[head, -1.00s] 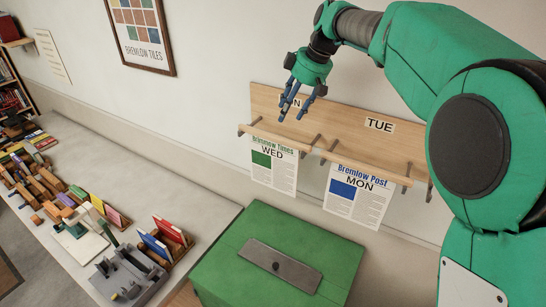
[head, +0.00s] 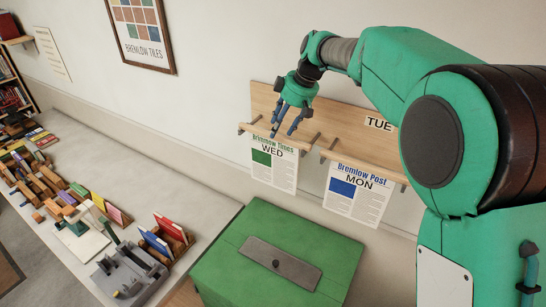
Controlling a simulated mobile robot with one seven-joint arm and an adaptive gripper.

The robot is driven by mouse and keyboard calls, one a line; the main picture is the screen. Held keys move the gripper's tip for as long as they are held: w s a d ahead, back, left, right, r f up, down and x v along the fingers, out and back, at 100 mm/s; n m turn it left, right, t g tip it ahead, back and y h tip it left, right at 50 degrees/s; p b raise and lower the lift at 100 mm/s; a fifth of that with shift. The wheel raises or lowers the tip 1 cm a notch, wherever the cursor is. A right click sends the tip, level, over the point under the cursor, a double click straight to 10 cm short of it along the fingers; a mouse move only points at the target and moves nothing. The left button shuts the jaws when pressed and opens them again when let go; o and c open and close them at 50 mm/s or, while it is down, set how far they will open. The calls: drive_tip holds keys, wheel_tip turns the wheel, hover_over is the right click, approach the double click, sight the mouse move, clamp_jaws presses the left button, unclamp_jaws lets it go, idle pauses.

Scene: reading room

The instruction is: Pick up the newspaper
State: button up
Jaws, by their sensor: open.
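Two newspapers hang from wooden rods on a wall rack (head: 341,131). The left newspaper (head: 286,179) reads Bremlow Times and WED, with a green picture block. The right newspaper (head: 372,211) reads Bremlow Post and MON, with a blue picture block. A TUE label (head: 378,123) shows on the rack above the right newspaper. My gripper (head: 282,132) is open and empty, fingers pointing down. In the picture it overlaps the rod and top edge of the left newspaper; I cannot tell whether it touches them. It hides the rack's left label.
A green box (head: 225,262) with a grey plate on top stands below the rack. A long grey table (head: 150,161) at left holds a grey device (head: 128,275), coloured cards (head: 157,243) and several small blocks. A framed tile poster (head: 143,32) hangs on the wall.

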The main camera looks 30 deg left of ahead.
drive_tip(key=shift+a+f, duration=0.1)
drive_tip(key=shift+f, duration=0.15)
drive_tip(key=shift+p+x, duration=0.6)
drive_tip(key=shift+x, duration=1.6)
drive_tip(key=shift+s+a+f, duration=0.1)
drive_tip(key=shift+a+f, duration=0.2)
drive_tip(key=shift+f, duration=0.3)
drive_tip(key=c, duration=1.2)
